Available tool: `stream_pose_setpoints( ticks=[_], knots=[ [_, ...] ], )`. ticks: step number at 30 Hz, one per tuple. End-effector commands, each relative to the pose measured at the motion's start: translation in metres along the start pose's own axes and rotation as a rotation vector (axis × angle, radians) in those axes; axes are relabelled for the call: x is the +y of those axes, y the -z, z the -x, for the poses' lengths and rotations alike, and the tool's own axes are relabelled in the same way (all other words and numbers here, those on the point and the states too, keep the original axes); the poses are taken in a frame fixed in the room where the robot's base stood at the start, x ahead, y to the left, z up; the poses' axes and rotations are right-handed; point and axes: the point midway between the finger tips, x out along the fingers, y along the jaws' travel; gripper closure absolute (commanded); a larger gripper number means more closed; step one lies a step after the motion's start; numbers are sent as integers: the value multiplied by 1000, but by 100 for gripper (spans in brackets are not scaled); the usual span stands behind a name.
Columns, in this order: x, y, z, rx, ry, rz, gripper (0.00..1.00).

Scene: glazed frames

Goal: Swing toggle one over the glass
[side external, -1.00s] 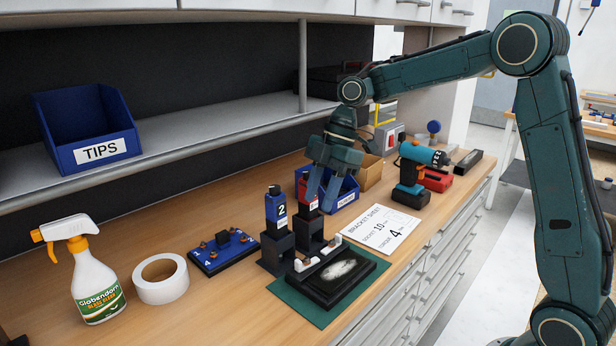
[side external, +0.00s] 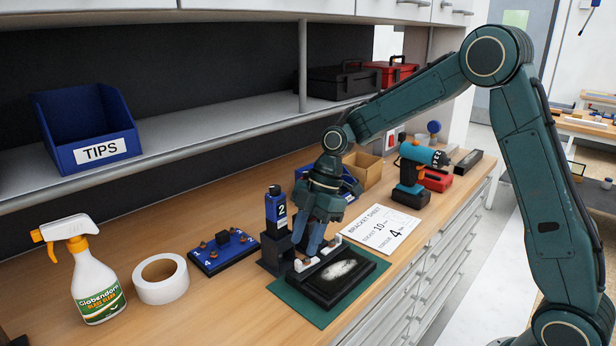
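A black frame (side external: 316,290) with a glass pane (side external: 338,270) lies on a green mat (side external: 290,303); the pane has a whitish smear. Toggle two (side external: 276,209), blue with a "2" label, stands upright on its black post behind the frame's left end. My gripper (side external: 309,250) points down just right of toggle two, at the frame's back edge. It covers the place of toggle one, whose red handle I cannot see now. Its two bluish fingers look slightly apart, but I cannot tell what is between them.
A blue block with studs (side external: 222,252), a tape roll (side external: 160,278) and a spray bottle (side external: 94,285) stand to the left. A bracket sheet (side external: 383,230), a drill (side external: 412,175) and a cardboard box (side external: 362,168) are to the right. A shelf with a TIPS bin (side external: 88,120) overhangs behind.

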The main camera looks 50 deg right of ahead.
Motion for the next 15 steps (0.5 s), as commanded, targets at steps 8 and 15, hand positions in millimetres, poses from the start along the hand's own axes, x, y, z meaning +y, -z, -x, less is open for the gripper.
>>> stream_pose_setpoints(
  ticks=[8, 15],
  knots=[
    [0, 0, -34, -1, 3, 0, 64],
    [0, 0, -43, -1, 1, 0, 64]
  ],
)
